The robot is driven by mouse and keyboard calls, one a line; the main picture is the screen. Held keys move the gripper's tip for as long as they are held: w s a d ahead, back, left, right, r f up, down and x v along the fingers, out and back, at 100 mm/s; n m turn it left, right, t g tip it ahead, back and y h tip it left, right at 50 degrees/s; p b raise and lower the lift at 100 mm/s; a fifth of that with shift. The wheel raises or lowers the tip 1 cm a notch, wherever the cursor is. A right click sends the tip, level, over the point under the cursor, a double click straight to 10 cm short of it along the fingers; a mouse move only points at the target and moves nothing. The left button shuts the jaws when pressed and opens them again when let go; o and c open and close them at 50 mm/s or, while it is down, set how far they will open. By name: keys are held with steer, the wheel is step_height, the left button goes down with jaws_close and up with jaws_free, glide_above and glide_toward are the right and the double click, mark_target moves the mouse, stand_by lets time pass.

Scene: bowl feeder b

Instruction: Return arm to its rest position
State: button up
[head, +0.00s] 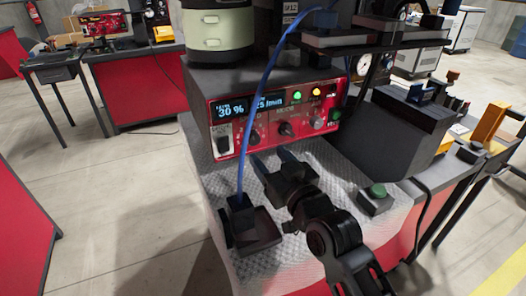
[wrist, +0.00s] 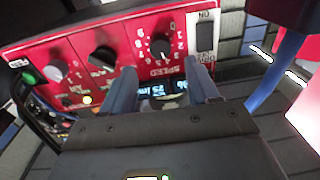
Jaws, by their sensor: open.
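My gripper (head: 275,164) is open and empty. It is in front of the red control panel (head: 268,138), above a grey textured mat (head: 335,176). The arm reaches in from the lower right of the head view. In the wrist view the two fingers (wrist: 163,75) stand apart, with the panel (wrist: 130,62) upside down behind them. The speed knob (wrist: 160,49) shows between and beyond the fingertips. No contact with the panel is visible. The panel's display (head: 233,109) reads 30 % beside a partly hidden flow value.
A blue hose (head: 258,95) rises left of my gripper from a dark block (head: 240,212). A green button box (head: 376,199) stands to the right. The bowl feeder (head: 217,28) sits on the control unit. Open floor (head: 120,180) lies left.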

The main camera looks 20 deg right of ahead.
steer(key=shift+s, duration=0.7)
steer(key=s+f+g+h, duration=0.1)
steer(key=s+f, duration=0.3)
steer(key=s, duration=0.7)
steer(key=s+f+g, duration=0.1)
steer(key=s+f, duration=0.4)
steer(key=s, duration=0.6)
steer(key=s+r, duration=0.2)
steer(key=s, duration=0.8)
steer(key=s+r+g, duration=0.1)
steer(key=s+r, duration=0.2)
steer(key=s, duration=0.7)
steer(key=shift+a+r+m, duration=0.15)
steer(key=shift+r+m, duration=0.1)
steer(key=shift+m, duration=0.05)
